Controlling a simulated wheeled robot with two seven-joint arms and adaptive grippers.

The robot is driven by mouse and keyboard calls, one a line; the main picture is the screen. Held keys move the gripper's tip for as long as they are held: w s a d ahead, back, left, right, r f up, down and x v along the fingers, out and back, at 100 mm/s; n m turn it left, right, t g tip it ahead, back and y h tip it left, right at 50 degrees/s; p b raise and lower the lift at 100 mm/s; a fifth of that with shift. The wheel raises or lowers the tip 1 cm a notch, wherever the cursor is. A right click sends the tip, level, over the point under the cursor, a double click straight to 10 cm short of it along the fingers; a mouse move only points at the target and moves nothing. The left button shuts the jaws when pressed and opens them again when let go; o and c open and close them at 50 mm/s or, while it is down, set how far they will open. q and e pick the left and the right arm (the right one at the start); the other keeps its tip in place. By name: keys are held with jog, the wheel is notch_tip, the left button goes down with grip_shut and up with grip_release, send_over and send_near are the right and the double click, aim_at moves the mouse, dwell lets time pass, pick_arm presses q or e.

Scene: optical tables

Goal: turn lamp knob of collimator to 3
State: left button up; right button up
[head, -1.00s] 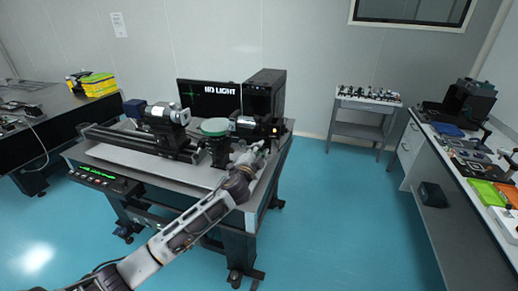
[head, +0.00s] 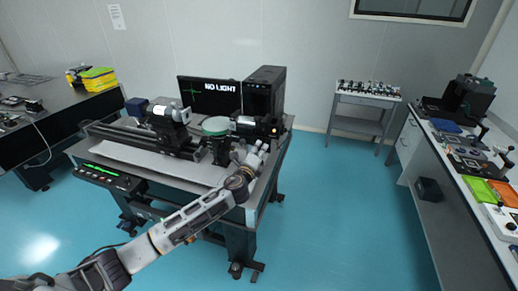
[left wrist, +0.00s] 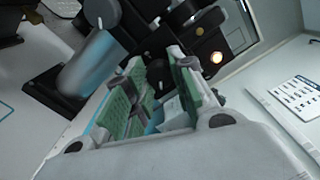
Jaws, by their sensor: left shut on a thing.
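The collimator (head: 247,123) is the dark and grey tube at the right end of the bench on the optical table. My right gripper is not in view.
A monitor (head: 208,97) reading "NO LIGHT" and a black computer tower (head: 264,92) stand behind the collimator. A round green-topped part (head: 216,124) stands left of it. A control box (head: 108,178) is at the table's front left. Blue floor is clear to the right.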

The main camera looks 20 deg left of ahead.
pick_arm(q)
jog(key=shift+f+m, duration=0.1)
jog(key=shift+m, duration=0.9)
jog(key=o, duration=1.1)
jog(key=shift+c, duration=0.2)
